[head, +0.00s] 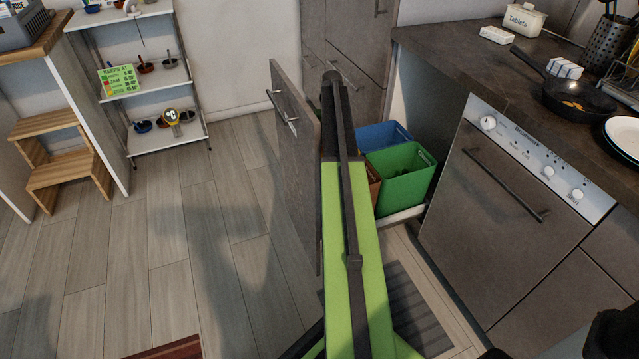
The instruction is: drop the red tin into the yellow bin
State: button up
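No red tin and no yellow bin can be made out in the head view. A pulled-out cabinet drawer holds a green bin (402,178), a blue bin (383,136) behind it, and a brownish bin (374,186) mostly hidden by my arm.
The drawer's front panel (296,150) stands out over the floor. A dishwasher (510,205) and a counter with a frying pan (578,98) are at right. A step stool (62,165) and shelf rack (150,90) stand at left. The left floor is mostly clear.

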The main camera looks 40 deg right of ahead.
notch_tip(320, 180, down, 2)
jog(key=shift+f+b, duration=0.25)
jog(key=shift+b, duration=0.45)
jog(key=shift+r, duration=0.1)
jog(key=o, duration=1.4)
jog(key=r+p, duration=1.7)
jog(key=shift+d+r+p, duration=0.2)
jog(key=shift+p, duration=0.1)
jog(key=shift+s, duration=0.1)
